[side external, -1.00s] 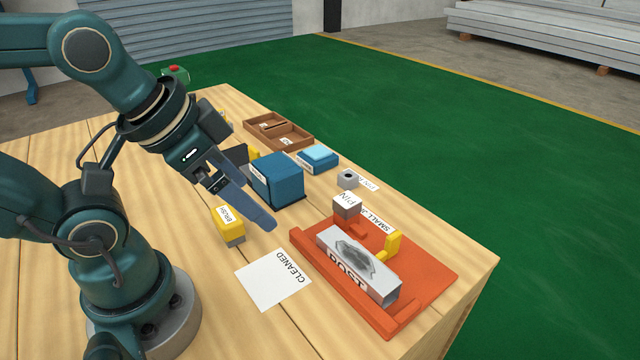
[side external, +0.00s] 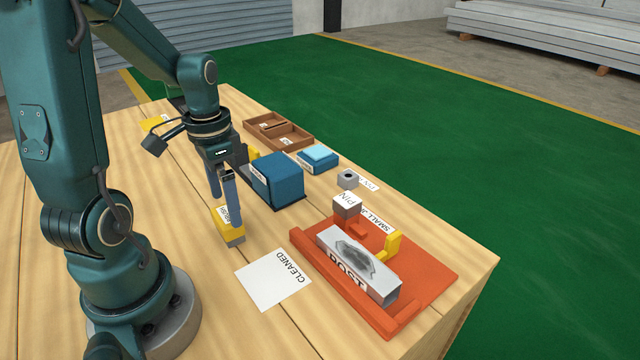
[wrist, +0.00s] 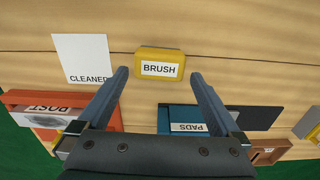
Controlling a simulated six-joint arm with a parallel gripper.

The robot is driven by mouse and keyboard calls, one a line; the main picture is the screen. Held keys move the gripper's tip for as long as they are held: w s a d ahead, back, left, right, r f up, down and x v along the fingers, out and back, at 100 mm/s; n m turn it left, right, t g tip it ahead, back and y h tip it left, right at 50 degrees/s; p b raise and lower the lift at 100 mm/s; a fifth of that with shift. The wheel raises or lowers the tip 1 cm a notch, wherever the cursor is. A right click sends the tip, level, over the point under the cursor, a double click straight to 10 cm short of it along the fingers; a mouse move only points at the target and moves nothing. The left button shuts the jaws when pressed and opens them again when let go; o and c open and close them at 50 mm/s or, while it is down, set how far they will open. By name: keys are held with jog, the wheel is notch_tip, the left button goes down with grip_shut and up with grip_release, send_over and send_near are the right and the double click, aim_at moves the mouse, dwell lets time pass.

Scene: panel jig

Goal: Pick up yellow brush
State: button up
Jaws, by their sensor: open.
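The yellow brush (side external: 228,230) is a small block with a grey lower part and a white BRUSH label. It stands on the wooden table left of the blue pads box. My gripper (side external: 229,208) points down just above and behind it, and its fingers partly cover the brush in the side view. In the wrist view, the brush (wrist: 160,64) lies ahead of my open gripper (wrist: 156,74), centred between the finger lines near the tips. Nothing is held. Whether a finger touches the brush cannot be told.
A blue PADS box (side external: 277,178) stands close to the right of my gripper. A white CLEANED sheet (side external: 273,279) lies in front of the brush. An orange jig (side external: 440,272) holds a grey POST block (side external: 358,264). A brown divided tray (side external: 303,139) is at the back.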

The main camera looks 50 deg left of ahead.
jog(key=shift+f, duration=2.2)
jog(key=shift+c, duration=0.3)
jog(key=c, duration=1.1)
jog(key=shift+o, duration=0.2)
jog(key=shift+r, duration=0.2)
notch_tip(320, 180, up, 10)
jog(key=shift+f, duration=0.15)
